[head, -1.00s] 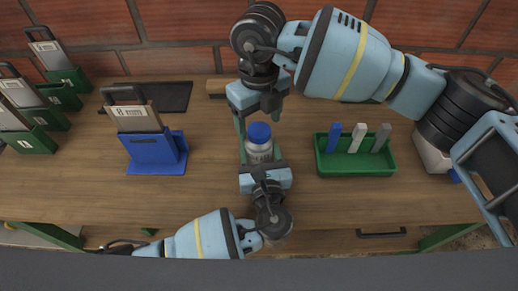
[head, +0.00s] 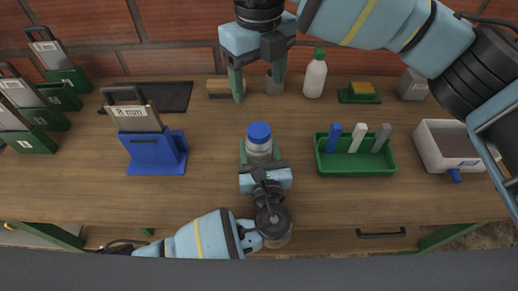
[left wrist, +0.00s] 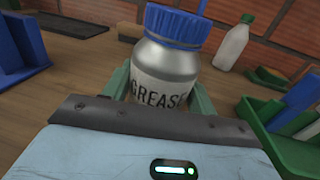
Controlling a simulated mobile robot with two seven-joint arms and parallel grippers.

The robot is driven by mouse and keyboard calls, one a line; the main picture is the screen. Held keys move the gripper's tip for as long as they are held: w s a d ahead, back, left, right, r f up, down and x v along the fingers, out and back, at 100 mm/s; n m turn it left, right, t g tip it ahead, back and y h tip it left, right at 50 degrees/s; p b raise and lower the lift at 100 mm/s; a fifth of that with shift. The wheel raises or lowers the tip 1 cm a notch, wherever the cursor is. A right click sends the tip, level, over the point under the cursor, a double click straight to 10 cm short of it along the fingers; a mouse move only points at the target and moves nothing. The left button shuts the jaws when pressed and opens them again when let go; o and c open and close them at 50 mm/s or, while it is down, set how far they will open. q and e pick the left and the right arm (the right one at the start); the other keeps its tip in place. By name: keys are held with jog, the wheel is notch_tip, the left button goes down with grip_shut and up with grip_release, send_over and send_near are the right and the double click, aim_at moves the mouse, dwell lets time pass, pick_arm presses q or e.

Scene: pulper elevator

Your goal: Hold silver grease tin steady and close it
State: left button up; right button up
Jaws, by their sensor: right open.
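The silver grease tin (head: 259,150) stands upright at the middle of the bench with a blue ribbed lid (head: 259,132) on its top. In the left wrist view the tin (left wrist: 165,85) shows its GREASE lettering, and the lid (left wrist: 177,24) sits on its neck; how tight it is cannot be told. My left gripper (head: 258,156) is shut on the tin's body from the near side, with green fingers on both sides. My right gripper (head: 258,84) is open and empty, beyond and above the tin, clear of the lid.
A green tray (head: 357,170) with several coloured pieces stands right of the tin, and a blue stand (head: 155,158) left. A white bin (head: 437,150) is far right.

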aim_at(261, 160)
pick_arm(q)
jog(key=o, duration=0.5)
jog(key=shift+o, duration=0.2)
jog(key=shift+s, duration=0.1)
jog(key=s, duration=0.5)
jog(key=s+d, duration=0.1)
jog(key=s, duration=0.1)
jog(key=shift+s+d, duration=0.1)
jog(key=shift+s, duration=0.15)
